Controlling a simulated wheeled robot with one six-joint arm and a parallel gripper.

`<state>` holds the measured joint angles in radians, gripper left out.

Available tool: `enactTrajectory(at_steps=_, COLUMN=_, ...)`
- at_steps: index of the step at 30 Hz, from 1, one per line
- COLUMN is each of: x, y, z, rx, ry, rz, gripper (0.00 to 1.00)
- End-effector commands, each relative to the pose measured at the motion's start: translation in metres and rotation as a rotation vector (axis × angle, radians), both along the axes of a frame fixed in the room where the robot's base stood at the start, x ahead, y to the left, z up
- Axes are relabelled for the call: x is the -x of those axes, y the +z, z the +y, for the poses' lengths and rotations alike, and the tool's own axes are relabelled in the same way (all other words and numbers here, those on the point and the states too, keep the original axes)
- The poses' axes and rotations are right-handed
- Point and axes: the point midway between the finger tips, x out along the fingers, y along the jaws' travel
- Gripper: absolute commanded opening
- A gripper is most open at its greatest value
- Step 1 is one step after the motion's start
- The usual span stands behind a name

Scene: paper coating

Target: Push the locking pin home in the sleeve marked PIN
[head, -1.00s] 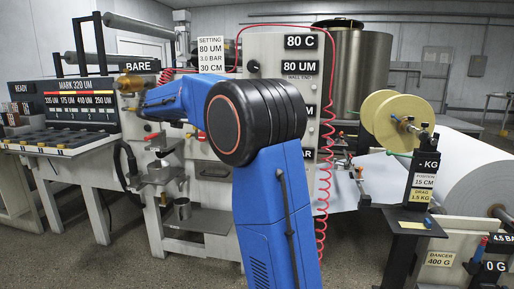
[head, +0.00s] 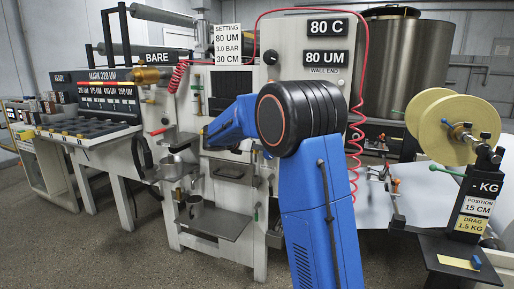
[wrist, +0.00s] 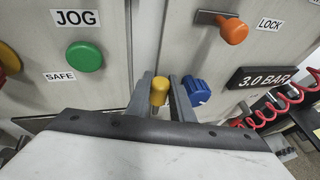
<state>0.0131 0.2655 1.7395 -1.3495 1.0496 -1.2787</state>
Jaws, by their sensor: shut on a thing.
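In the wrist view a yellow-headed pin (wrist: 159,89) stands between the two grey fingers of my gripper (wrist: 161,84), which is shut on it. No sleeve marked PIN can be made out in either view. In the head view my gripper is hidden behind my blue arm, in front of the machine's middle.
The wrist view shows a green button (wrist: 84,55) under a JOG label, an orange knob (wrist: 232,31) near LOCK, a blue knob (wrist: 197,91) close to the right finger, and a coiled red hose (wrist: 280,104).

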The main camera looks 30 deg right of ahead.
Motion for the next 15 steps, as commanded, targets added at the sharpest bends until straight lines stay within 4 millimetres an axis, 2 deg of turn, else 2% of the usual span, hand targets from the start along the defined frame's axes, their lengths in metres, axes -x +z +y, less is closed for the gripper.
enactTrajectory(at_steps=7, x=0.000, y=-0.005, z=0.000, rx=0.001, ry=0.001, rz=0.002, gripper=0.00)
enactTrajectory(at_steps=15, x=0.000, y=-0.025, z=0.000, rx=0.000, ry=0.001, rz=0.003, gripper=0.00)
